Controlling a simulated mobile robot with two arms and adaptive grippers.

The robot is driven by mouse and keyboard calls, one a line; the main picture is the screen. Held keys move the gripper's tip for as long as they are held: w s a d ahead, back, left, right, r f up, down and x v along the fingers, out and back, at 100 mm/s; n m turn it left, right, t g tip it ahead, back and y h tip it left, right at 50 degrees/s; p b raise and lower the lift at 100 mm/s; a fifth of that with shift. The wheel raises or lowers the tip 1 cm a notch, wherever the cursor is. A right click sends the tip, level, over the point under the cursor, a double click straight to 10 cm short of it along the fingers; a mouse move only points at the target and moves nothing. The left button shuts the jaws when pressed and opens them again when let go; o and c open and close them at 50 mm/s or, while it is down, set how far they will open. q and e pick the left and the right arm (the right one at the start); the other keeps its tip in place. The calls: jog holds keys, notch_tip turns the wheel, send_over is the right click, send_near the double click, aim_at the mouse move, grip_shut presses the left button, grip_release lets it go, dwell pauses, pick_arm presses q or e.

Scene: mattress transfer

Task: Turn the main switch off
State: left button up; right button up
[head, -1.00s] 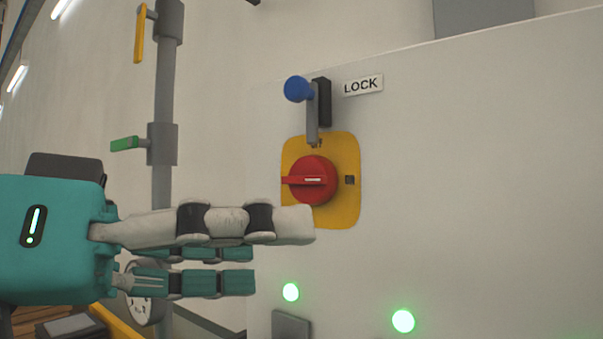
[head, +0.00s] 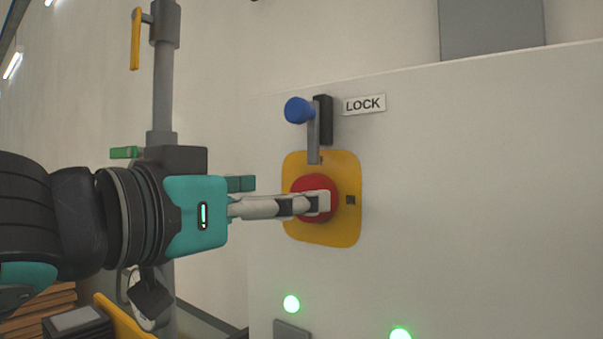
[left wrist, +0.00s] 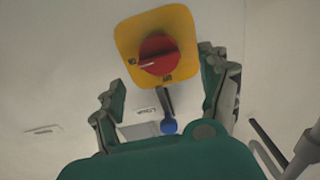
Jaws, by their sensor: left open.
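The main switch is a red rotary knob (head: 303,188) on a yellow plate (head: 336,229) fixed to the pale cabinet front. Part of the knob is hidden behind a finger in the head view. The left wrist view shows the knob (left wrist: 160,52) whole, with a pale mark on its handle, on the yellow plate (left wrist: 127,37). My left gripper (head: 314,203) is in front of the knob and overlaps it. In the left wrist view its fingers (left wrist: 163,72) are spread, with the knob beyond and between their tips. Contact cannot be made out. My right gripper is out of view.
A blue-ended lever (head: 298,110) beside the LOCK label (head: 365,104) hangs down to the plate's top edge. A grey post (head: 163,85) with yellow and green handles stands left. The cabinet front to the right is clear.

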pick_arm(q)
jog(key=p+x, duration=0.1)
jog(key=x, duration=0.4)
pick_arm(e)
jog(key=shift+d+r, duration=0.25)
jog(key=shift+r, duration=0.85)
